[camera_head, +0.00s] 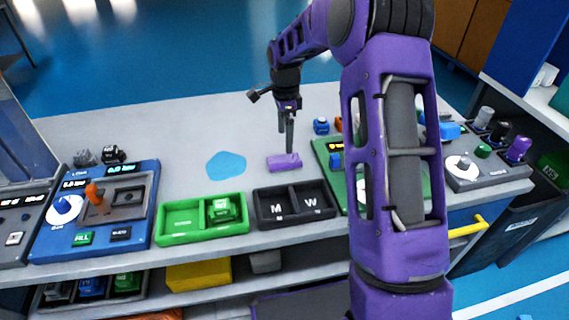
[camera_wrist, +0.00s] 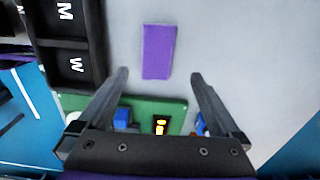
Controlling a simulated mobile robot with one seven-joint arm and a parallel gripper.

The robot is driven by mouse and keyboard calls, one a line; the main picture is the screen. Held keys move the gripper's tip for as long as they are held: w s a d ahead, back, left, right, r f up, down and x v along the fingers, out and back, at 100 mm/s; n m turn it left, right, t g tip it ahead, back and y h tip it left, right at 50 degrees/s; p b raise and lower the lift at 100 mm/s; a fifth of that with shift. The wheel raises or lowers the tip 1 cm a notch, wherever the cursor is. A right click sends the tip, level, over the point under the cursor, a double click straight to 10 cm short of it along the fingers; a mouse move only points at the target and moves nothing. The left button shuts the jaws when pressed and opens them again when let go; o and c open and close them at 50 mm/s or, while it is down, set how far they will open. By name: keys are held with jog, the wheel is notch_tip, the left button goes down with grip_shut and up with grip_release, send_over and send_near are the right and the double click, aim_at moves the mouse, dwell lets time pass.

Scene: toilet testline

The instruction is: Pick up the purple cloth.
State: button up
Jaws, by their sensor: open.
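The purple cloth (camera_head: 284,162) lies flat on the grey worktop, just behind the black tray marked M and W. In the wrist view the cloth (camera_wrist: 158,52) is a small purple rectangle, ahead of the fingertips and between their lines. My gripper (camera_head: 288,150) points down over the cloth in the head view. In the wrist view its two fingers (camera_wrist: 159,75) are spread apart with nothing between them. The height of the fingertips above the cloth is hard to tell.
The black M and W tray (camera_head: 293,215) stands close in front of the cloth. A green panel (camera_wrist: 178,103) with blue parts lies beneath my fingers in the wrist view. A green tray (camera_head: 180,232) and a flat blue patch (camera_head: 226,165) are to the left. The worktop (camera_head: 190,125) behind is mostly clear.

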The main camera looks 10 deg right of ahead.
aim_at(286, 159)
jog(key=f, duration=0.8)
jog(key=shift+s+d+b, duration=0.1)
jog(key=shift+s+b, duration=0.1)
jog(key=shift+b, duration=0.15)
jog(key=c, duration=1.3)
jog(key=shift+o, duration=0.2)
notch_tip(286, 159, up, 10)
jog(key=p, duration=0.1)
